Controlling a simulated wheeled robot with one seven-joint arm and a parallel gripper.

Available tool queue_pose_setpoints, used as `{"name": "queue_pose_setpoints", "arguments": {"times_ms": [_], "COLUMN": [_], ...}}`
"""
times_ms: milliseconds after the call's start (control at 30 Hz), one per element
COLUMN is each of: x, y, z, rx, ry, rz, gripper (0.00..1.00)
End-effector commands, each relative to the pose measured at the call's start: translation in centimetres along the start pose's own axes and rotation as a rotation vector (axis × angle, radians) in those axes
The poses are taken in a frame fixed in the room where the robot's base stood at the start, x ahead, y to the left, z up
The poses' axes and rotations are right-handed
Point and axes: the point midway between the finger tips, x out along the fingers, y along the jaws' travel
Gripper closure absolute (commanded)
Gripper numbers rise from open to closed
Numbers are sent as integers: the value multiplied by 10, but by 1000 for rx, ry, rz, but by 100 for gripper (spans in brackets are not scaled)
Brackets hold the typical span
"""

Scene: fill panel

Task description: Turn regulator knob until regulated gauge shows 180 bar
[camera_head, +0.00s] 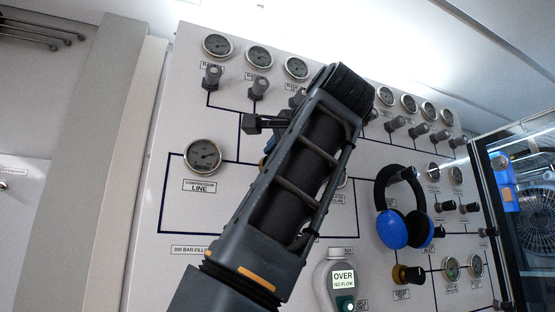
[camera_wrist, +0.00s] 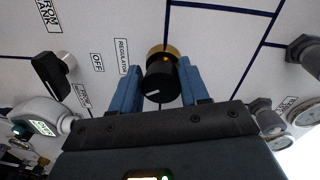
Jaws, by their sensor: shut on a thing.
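The regulator knob (camera_wrist: 160,82) is black with a brass collar and a pale pointer line, beside a label reading REGULATOR (camera_wrist: 122,57). The blue fingers of my gripper (camera_wrist: 160,68) are on both sides of the knob and shut on it. In the head view my arm covers the knob and most of my gripper. A gauge on the compressor line (camera_head: 203,155) shows left of my arm. The edge of another gauge (camera_head: 343,178) shows just right of my arm; its dial is hidden, so I cannot read it. I cannot read a regulated pressure in either view.
A row of gauges and knobs runs along the panel top (camera_head: 260,57). Blue ear defenders (camera_head: 391,228) hang right of my arm. A meter (camera_head: 342,281) reading OVER NO FLOW is below. Another black knob (camera_wrist: 53,72) is left of the regulator.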

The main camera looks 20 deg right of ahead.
Motion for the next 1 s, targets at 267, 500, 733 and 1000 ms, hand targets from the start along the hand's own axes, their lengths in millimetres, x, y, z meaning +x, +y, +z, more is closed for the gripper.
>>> {"name": "queue_pose_setpoints", "arguments": {"times_ms": [267,500,733,1000], "x": [0,0,-6,-48], "y": [-1,-1,0,2], "z": [1,0,0,1], "rx": [-3,-2,-2,-1], "ry": [-2,0,1,1], "rz": [-1,-1,-3,-4], "gripper": [47,35,35,35]}}
